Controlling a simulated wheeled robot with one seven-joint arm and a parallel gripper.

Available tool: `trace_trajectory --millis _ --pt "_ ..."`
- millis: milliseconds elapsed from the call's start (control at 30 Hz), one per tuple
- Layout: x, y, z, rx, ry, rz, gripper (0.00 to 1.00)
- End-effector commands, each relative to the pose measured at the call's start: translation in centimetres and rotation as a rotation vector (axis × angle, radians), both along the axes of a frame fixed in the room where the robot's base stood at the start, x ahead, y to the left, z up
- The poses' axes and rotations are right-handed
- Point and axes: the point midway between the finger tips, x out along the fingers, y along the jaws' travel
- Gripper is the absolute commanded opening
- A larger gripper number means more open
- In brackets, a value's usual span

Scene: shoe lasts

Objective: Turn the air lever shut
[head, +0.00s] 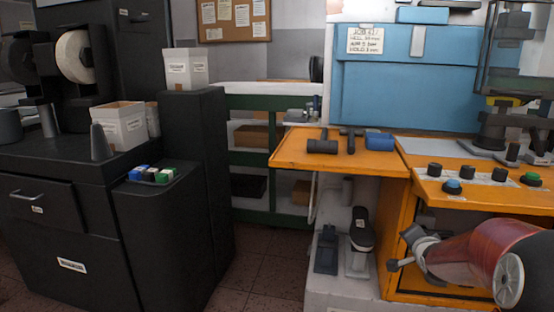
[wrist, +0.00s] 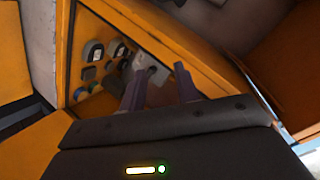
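In the wrist view my gripper (wrist: 159,72) has its two dark fingers apart, with a clear gap and nothing held between them. A light grey metal fitting (wrist: 153,72) on the orange machine panel (wrist: 185,52) shows just beyond and between the fingertips. It looks like the air valve, but the left finger covers part of it and I cannot make out the lever's handle or its angle. I cannot tell whether a finger touches it. In the head view I cannot clearly make out the lever or the fingertips.
Round gauges (wrist: 94,51) and coloured buttons sit left of the fitting, within a raised orange edge (wrist: 205,58). In the head view an orange bench (head: 290,150) carries dark tools. A shoe last (head: 361,230) stands below. A black cabinet (head: 60,235) is at left; floor shows between.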

Motion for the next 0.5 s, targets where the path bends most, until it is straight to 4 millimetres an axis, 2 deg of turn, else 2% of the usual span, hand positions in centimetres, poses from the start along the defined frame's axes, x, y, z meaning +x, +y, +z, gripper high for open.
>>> trace_trajectory --millis 33,167,233,367,500 --pt "-1.3 2.4 1.4 -0.074 0.058 0.033 0.32" --pt "-6.0 7.3 3.2 -0.239 0.229 0.119 0.32" --pt "-9.0 9.7 4.0 -0.309 0.311 0.174 0.32" --pt "-15.3 13.9 4.8 -0.411 0.451 0.308 0.32" --pt "-22.4 17.8 4.6 -0.479 0.566 0.495 0.32"
